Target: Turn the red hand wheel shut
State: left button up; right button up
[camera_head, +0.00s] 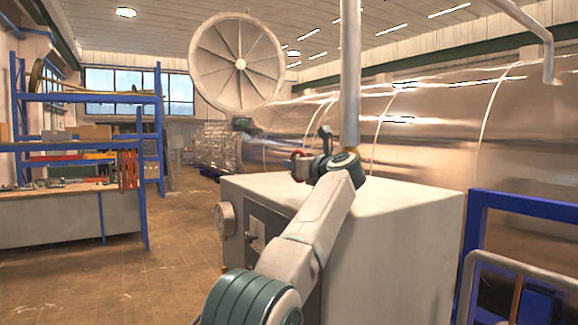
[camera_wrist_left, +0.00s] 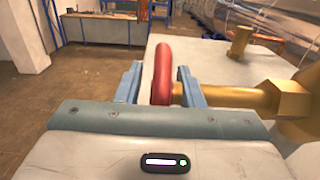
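The red hand wheel (camera_wrist_left: 163,72) stands edge-on in the left wrist view, on a brass stem (camera_wrist_left: 225,94) that runs right to a brass valve body (camera_wrist_left: 285,98). My left gripper (camera_wrist_left: 160,86) has its two blue-grey fingers on either side of the rim. A gap shows between the left finger and the rim; the right finger is close to it, and I cannot tell if it touches. In the head view, a small part of the red wheel (camera_head: 295,162) shows at my left gripper (camera_head: 305,168); my wrist hides most of the valve. My right gripper is out of view.
A pale cabinet (camera_head: 400,225) stands below the valve, with a vertical pipe (camera_head: 350,75) rising above it. A large shiny cylinder (camera_head: 440,130) lies behind. A blue frame (camera_head: 500,203) is at right. Blue shelving (camera_head: 90,98) and open floor are at left.

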pick_arm(q)
jog(key=shift+s+d+r, duration=0.2)
jog(key=shift+s, duration=0.05)
jog(key=shift+s+d+r, duration=0.1)
jog(key=shift+s, duration=0.15)
jog(key=shift+w+a, duration=0.2)
jog(key=shift+w, duration=0.05)
grip_shut()
jog(key=shift+s+f+t+y+b, duration=0.1)
jog(key=shift+f+t+y+b, duration=0.3)
jog(key=shift+b, duration=0.85)
jog(key=shift+d+r+t+y, duration=0.1)
jog(key=shift+r+t+y, duration=0.25)
jog(key=shift+t, duration=0.35)
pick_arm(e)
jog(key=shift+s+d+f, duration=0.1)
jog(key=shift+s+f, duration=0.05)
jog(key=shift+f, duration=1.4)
pick_arm(q)
jog(key=shift+f, duration=0.1)
grip_release()
